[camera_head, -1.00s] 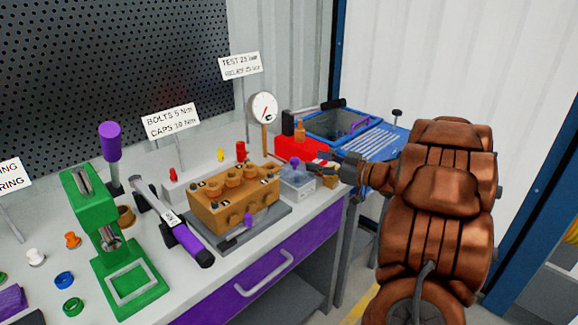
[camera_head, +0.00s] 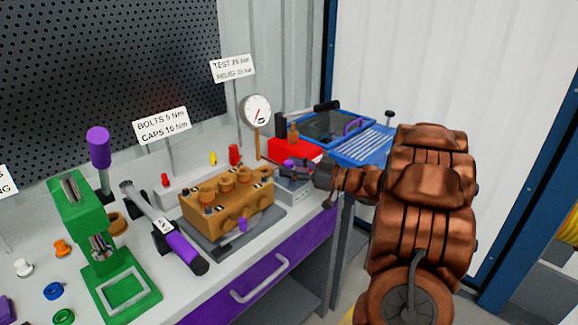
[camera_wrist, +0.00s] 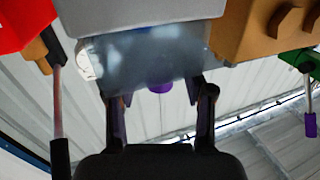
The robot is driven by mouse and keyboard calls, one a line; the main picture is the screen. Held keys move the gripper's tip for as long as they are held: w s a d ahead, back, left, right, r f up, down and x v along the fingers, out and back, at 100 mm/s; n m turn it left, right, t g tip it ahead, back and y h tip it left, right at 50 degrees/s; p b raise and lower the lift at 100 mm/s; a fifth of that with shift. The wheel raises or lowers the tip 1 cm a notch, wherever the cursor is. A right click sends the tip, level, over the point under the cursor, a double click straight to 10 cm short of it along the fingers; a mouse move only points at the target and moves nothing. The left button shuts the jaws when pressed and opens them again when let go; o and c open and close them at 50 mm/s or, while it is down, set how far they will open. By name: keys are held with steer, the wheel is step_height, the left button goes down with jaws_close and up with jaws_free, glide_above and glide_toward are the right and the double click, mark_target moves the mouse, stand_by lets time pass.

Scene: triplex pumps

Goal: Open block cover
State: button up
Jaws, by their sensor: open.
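The block cover appears to be the clear lid with a small purple knob (camera_head: 288,163) on a small box (camera_head: 291,188), at the right end of the brass pump block (camera_head: 228,203). In the wrist view the translucent box (camera_wrist: 150,55) fills the upper middle, and its purple knob (camera_wrist: 160,87) shows between my fingers. My gripper (camera_head: 298,170) is open beside the knob, and it also shows open in the wrist view (camera_wrist: 152,92). I cannot tell whether either finger touches the knob. My gripper partly hides the box in the head view.
A red box (camera_head: 294,149) and a blue tray with a basket (camera_head: 335,127) stand just behind my gripper. A pressure gauge (camera_head: 256,111) rises behind the block.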

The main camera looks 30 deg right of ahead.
steer(key=shift+w+a, duration=0.25)
steer(key=shift+w, duration=0.2)
jaws_close()
stand_by(0.3)
